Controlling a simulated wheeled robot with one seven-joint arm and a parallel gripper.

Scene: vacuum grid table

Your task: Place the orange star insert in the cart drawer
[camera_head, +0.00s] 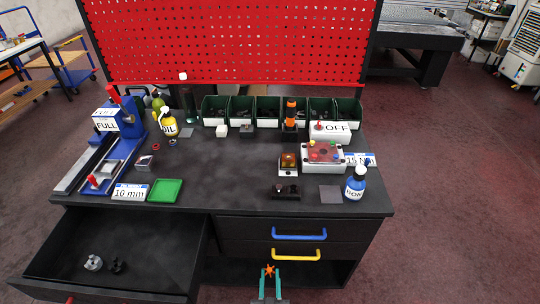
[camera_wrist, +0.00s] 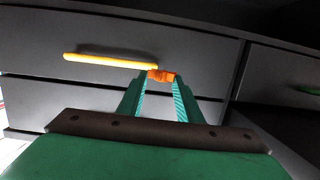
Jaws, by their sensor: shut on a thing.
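The orange star insert (camera_head: 269,270) is held between the green fingertips of my gripper (camera_head: 269,274), low in front of the cart. In the wrist view the orange insert (camera_wrist: 161,76) sits between the two fingers of my gripper (camera_wrist: 160,80), near the right end of the yellow handle. The cart drawer (camera_head: 120,240) at the left is pulled open. It holds a light grey part (camera_head: 93,263) and a black part (camera_head: 117,265). My gripper is to the right of this open drawer, below the yellow handle.
Two closed drawers have a blue handle (camera_head: 299,234) and a yellow handle (camera_head: 298,256); the yellow one also shows in the wrist view (camera_wrist: 110,61). The worktop (camera_head: 230,180) above carries bins, bottles and a green tray (camera_head: 165,190). Most of the open drawer's floor is bare.

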